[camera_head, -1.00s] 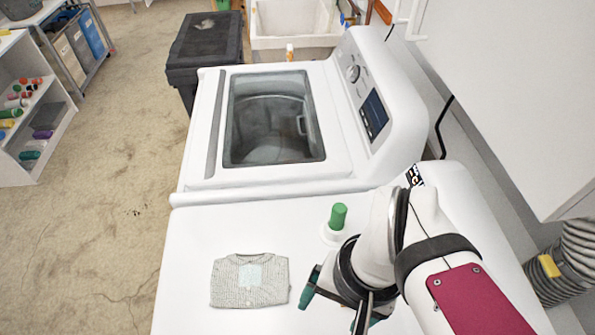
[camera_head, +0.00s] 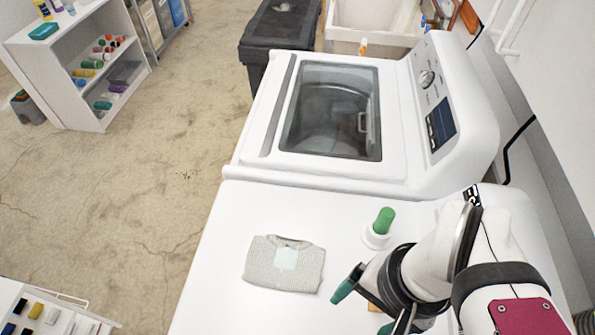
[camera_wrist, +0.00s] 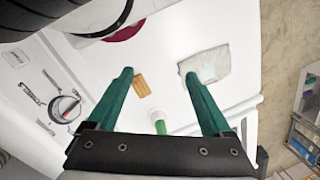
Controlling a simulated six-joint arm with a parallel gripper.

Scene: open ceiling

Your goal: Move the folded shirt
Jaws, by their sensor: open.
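The folded shirt (camera_head: 285,264) is light grey with a paler square patch. It lies flat on the white top of the front machine (camera_head: 228,221). My gripper (camera_head: 367,306) has green fingers and is just to the right of the shirt in the head view, apart from it. In the wrist view my gripper (camera_wrist: 158,74) has its fingers spread with nothing held between them. The shirt (camera_wrist: 210,64) shows there beyond the right fingertip, which overlaps its edge in the picture.
A white bottle with a green cap (camera_head: 383,221) stands behind the gripper. A small orange-brown block (camera_wrist: 142,86) lies on the white top. A shelf unit (camera_head: 100,75) is at the left, with floor between.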

